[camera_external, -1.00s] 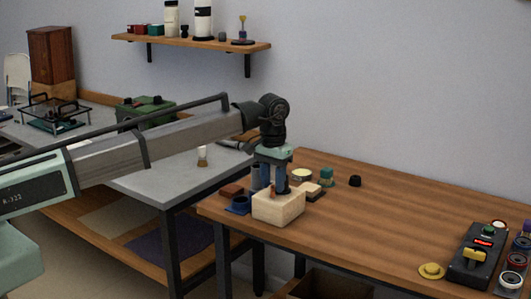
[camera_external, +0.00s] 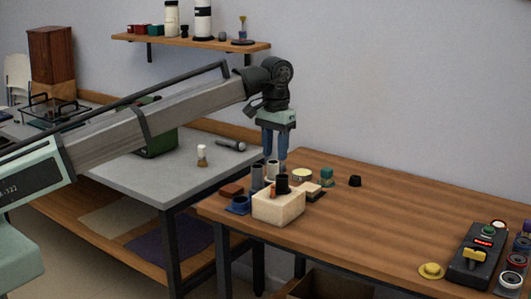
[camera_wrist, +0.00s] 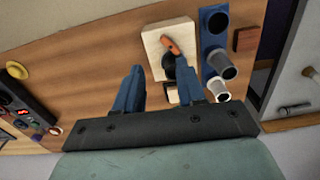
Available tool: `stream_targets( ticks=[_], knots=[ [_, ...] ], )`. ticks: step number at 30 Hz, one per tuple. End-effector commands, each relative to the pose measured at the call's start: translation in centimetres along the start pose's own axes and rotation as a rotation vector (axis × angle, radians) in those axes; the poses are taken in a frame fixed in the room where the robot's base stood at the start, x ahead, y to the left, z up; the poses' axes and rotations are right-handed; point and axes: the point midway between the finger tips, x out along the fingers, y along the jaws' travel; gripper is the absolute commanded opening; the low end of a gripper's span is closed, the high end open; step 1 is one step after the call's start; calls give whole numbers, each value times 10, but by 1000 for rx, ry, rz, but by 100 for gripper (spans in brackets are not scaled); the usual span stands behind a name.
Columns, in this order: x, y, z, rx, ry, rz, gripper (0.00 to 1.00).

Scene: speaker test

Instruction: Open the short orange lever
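The short orange lever (camera_wrist: 171,45) sits on top of a pale wooden block (camera_wrist: 156,38), beside a black round knob (camera_wrist: 169,66). In the external view the lever (camera_external: 272,191) shows as a small upright-looking orange piece on the block (camera_external: 279,208), left of the black knob (camera_external: 282,184). My gripper (camera_external: 273,157) points down above the block and is apart from it. In the wrist view its two blue fingers (camera_wrist: 159,65) are spread with nothing between them that they touch. The lever's exact angle is hard to tell.
Grey cylinders (camera_wrist: 221,65) on a blue base (camera_wrist: 212,18) stand close beside the block. A brown block (camera_wrist: 247,39) is near them. A control box (camera_external: 477,255) and yellow disc (camera_external: 431,270) are at right. The middle of the wooden table (camera_external: 390,220) is clear.

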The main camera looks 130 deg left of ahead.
Motion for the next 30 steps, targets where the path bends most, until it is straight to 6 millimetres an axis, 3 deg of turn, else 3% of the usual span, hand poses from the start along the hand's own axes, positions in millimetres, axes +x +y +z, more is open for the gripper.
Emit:
stream_targets(
  ticks=[30],
  knots=[
    [120, 77, 84, 174, -58, -31, 39]
  ],
)
